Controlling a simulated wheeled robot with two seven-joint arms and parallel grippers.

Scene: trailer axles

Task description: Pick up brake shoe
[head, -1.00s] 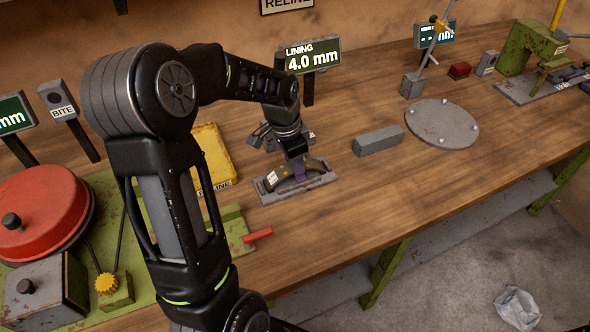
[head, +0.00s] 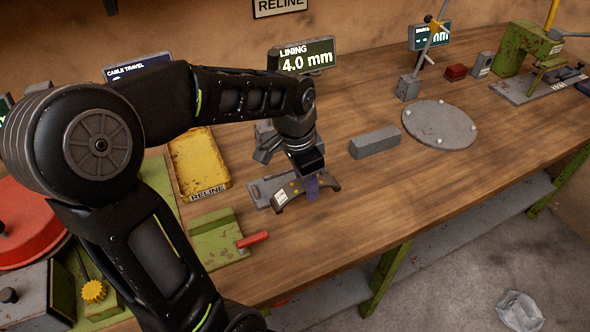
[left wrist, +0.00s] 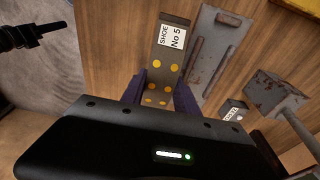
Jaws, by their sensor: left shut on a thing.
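The brake shoe (head: 287,196) is a dark curved piece with a white label and yellow dots. My left gripper (head: 312,188) is shut on it and holds it above the bench, in front of the grey tray. In the left wrist view the brake shoe (left wrist: 172,45) shows a label reading "SHOE No 5" and sits between the two purple-blue fingers of my left gripper (left wrist: 160,92). The grey tray (head: 258,191) lies on the bench, partly hidden behind the shoe; it also shows in the left wrist view (left wrist: 212,55).
A yellow RELINE tray (head: 205,190) stands left of the grey tray. A grey block (head: 375,141) and a round plate with studs (head: 439,125) are to the right. A sign (head: 306,57) reads "LINING 4.0 mm". Bare wood lies right of the shoe.

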